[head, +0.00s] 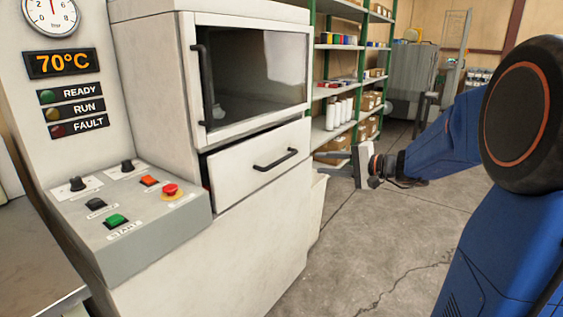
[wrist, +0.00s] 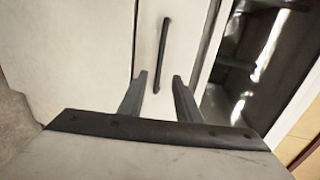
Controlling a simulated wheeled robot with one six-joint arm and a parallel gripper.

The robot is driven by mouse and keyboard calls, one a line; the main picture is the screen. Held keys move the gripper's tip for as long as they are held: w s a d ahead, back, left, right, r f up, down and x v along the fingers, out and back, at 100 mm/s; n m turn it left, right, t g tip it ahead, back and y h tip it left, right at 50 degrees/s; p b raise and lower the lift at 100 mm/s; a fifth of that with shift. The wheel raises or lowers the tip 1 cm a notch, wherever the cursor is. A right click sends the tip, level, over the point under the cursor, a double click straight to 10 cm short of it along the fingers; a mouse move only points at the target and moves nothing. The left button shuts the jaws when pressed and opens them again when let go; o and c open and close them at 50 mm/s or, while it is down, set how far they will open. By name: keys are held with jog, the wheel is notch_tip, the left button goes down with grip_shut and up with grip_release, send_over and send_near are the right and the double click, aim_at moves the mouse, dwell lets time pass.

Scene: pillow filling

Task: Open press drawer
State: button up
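The press drawer (head: 240,178) is a white front below the windowed door, with a dark gap along its left edge. Its black bar handle (head: 275,160) runs across the front. In the wrist view the handle (wrist: 163,55) appears upright, ahead of my fingertips and lined up with the space between them. My gripper (head: 323,163) is to the right of the drawer in the head view, fingers pointing left towards the press. In the wrist view my gripper (wrist: 159,76) is open and empty. No contact with the handle shows; the exact distance is hard to tell.
The press door (head: 255,75) with its dark window is above the drawer. A control panel (head: 130,215) with buttons and a red stop knob (head: 171,189) juts out at the left. Green shelving (head: 350,80) with boxes stands behind. The concrete floor (head: 365,245) at the right is clear.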

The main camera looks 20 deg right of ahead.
aim_at(283, 160)
jog(key=x, duration=1.7)
jog(key=shift+w+a, duration=0.15)
grip_shut()
